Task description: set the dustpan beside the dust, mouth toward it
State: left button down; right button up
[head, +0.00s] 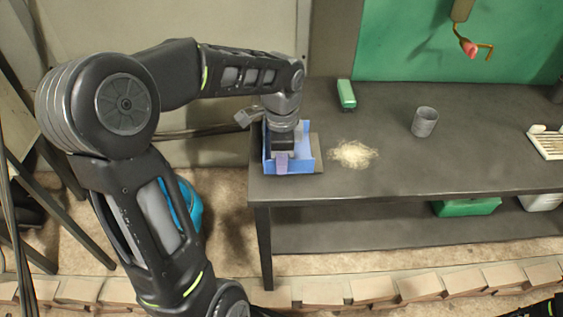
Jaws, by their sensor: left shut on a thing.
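The blue dustpan (306,158) is at the left end of the dark workbench, with raised blue walls. A thin grey-brown edge shows along its right side, facing the dust. The pale, fluffy dust pile (353,153) lies on the bench a short gap to the right of the dustpan. My left gripper (282,160) points down over the dustpan and is shut on it. The gripper hides the middle of the dustpan, and I cannot tell whether its underside touches the bench. My right gripper is not in view.
On the workbench (450,175) stand a green block-like object (346,94), a grey cup (424,122) and a pale slatted rack (547,142). A red-tipped hook (468,47) hangs above the back. The bench is clear between the dust and the cup. A green box (467,207) is on the lower shelf.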

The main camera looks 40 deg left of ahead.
pick_arm(q)
jog(key=shift+f, duration=0.25)
jog(key=shift+f, duration=0.2)
jog(key=c, duration=1.6)
grip_release()
jog(key=shift+r, duration=0.15)
notch_tip(320, 180, up, 12)
